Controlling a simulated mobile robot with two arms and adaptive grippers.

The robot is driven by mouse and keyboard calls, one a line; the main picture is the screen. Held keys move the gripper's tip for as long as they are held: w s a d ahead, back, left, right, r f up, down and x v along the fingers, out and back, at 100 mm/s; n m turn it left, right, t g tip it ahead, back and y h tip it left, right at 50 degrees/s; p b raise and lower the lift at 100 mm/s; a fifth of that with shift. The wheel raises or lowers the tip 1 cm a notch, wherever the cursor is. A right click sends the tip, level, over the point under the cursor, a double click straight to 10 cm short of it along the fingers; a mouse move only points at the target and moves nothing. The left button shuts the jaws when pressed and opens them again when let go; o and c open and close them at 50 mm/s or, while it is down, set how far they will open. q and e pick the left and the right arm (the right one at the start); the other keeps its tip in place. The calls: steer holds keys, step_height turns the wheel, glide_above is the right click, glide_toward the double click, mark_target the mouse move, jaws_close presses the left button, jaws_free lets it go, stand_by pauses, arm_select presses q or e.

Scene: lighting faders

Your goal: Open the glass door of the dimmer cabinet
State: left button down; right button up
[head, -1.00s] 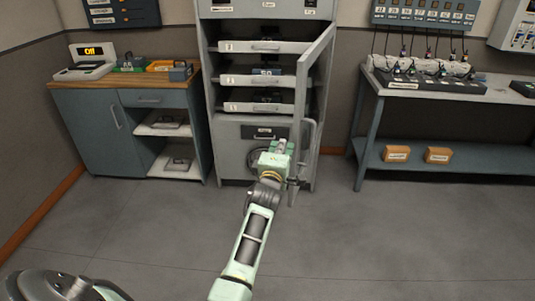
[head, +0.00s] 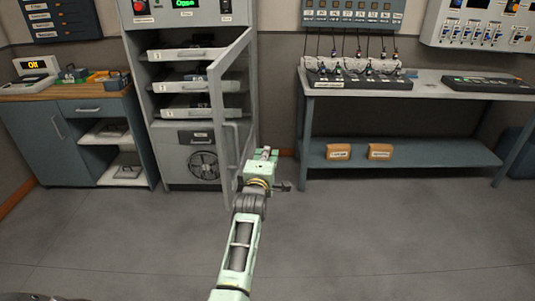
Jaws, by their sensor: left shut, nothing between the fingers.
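The dimmer cabinet (head: 136,110) stands against the back wall. Its glass door (head: 221,110) is hinged at the cabinet's right side and stands swung out toward me, leaving the shelves uncovered. A vertical handle (head: 233,143) is on the door's outer side. My left gripper (head: 265,153) is shut and empty. In the picture it is just right of the door's lower part and handle; I cannot tell whether it touches the door. My right gripper is not in view.
A blue workbench (head: 95,97) stands left of the cabinet. A long table (head: 440,82) with a lower shelf stands to the right, with two orange boxes (head: 339,152) on that shelf. The floor (head: 380,240) in front is clear.

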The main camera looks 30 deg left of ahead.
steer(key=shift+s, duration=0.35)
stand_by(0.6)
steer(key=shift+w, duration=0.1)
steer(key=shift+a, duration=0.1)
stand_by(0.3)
